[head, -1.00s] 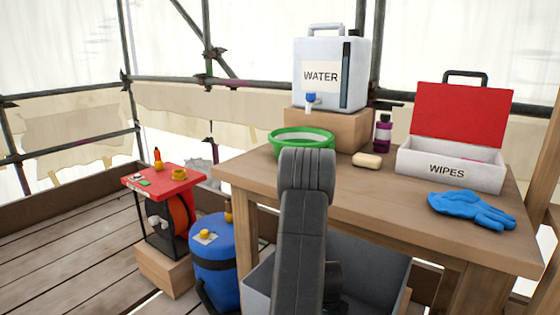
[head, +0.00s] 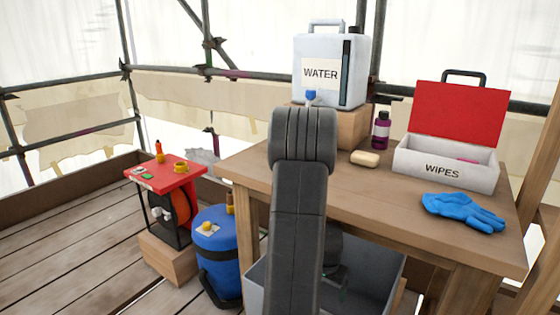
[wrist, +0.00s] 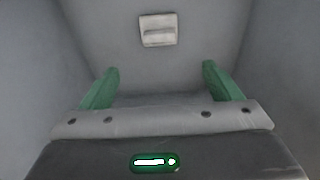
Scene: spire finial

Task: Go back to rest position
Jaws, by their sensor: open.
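My gripper (wrist: 157,70) shows in the wrist view with its two green fingers apart and nothing between them. Grey walls of a bin surround it in that view. A small pale rectangular piece (wrist: 158,30) lies beyond the fingertips, apart from them. In the head view my arm rises in front of the table and comes down toward the grey bin (head: 375,275) below the tabletop. The gripper is mostly hidden behind the arm there.
The wooden table (head: 375,205) holds a water container (head: 305,75), soap (head: 365,158), a purple bottle (head: 381,130), a wipes box (head: 445,165) and a blue glove (head: 462,212). A blue drum (head: 215,255) and red-topped stand (head: 165,176) are left. Open planks lie further left.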

